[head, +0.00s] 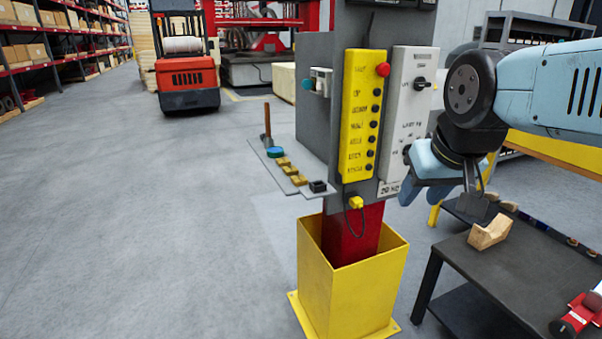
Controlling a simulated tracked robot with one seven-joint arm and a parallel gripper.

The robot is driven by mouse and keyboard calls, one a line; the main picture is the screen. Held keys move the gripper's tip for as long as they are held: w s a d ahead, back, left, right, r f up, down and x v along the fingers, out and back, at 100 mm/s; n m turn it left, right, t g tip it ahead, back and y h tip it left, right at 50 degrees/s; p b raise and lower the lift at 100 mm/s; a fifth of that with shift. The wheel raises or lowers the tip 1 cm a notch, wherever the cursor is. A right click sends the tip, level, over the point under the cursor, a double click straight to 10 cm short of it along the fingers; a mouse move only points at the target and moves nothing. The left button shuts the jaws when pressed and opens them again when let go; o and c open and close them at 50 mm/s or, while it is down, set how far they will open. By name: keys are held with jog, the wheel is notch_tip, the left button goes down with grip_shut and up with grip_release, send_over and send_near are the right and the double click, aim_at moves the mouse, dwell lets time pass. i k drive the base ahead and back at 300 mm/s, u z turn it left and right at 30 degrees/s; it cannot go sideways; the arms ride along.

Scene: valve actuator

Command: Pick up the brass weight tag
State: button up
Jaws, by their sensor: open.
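Three small brass-coloured pieces, (283,161) (290,170) (299,180), lie in a row on the thin grey shelf (262,158) left of the control post. They are too small to tell which one is the weight tag. A small yellow piece (355,203) with a dark cord also hangs below the yellow button box.
The shelf also holds a wooden-handled tool (268,124), a teal disc (275,152) and a black block (318,186). The yellow button box (360,115) and grey switch panel (408,110) stand close by. A wooden block (489,233) sits on the dark bench (520,265). Floor at left is clear.

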aim_at(298, 179)
jog(key=i, duration=1.1)
jog(key=u, duration=0.05)
